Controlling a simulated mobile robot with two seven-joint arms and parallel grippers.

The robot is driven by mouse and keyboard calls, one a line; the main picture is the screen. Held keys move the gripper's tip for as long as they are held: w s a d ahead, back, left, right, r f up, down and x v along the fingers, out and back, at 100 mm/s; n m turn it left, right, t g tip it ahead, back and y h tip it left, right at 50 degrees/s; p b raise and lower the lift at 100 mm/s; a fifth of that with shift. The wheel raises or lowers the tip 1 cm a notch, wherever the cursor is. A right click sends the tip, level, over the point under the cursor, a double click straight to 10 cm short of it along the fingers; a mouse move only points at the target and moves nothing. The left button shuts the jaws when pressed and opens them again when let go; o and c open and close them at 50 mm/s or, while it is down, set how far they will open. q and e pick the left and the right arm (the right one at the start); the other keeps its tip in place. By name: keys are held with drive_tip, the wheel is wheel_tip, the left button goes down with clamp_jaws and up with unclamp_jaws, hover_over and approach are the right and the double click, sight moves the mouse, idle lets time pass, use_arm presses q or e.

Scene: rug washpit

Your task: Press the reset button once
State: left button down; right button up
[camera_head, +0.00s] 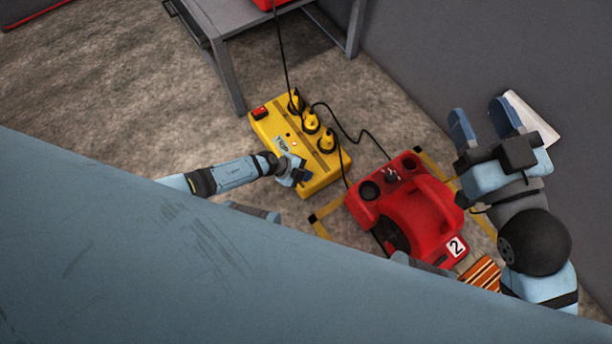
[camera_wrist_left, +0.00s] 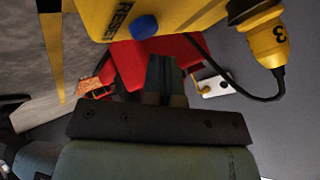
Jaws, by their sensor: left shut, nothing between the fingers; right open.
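The yellow power box (camera_head: 318,181) lies on the floor with several plugs in it. In the left wrist view, its yellow face (camera_wrist_left: 185,14) carries the word RESET beside a round blue button (camera_wrist_left: 145,27). In the head view I cannot make out this button; my left gripper covers that part. My left gripper (camera_head: 301,176) is shut and empty at the box's near end. In the left wrist view its fingertips (camera_wrist_left: 166,62) appear just below and right of the button, with a gap in the picture. My right gripper (camera_head: 480,122) is open and empty, right of the box.
A red machine (camera_head: 433,208) marked 2 stands right of the box within yellow-black floor tape. Black cables (camera_head: 345,128) run from the plugs. A grey table (camera_head: 245,18) stands behind, and a grey wall (camera_head: 460,60) bounds the right side.

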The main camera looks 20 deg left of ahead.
idle(0.7)
use_arm(q)
drive_tip(key=shift+f, duration=0.4)
drive_tip(key=shift+f, duration=0.45)
idle(0.4)
drive_tip(key=shift+r+p, duration=0.9)
drive_tip(key=shift+p, duration=0.15)
wheel_tip(320, 180, up, 5)
drive_tip(key=p, duration=0.5)
idle(0.8)
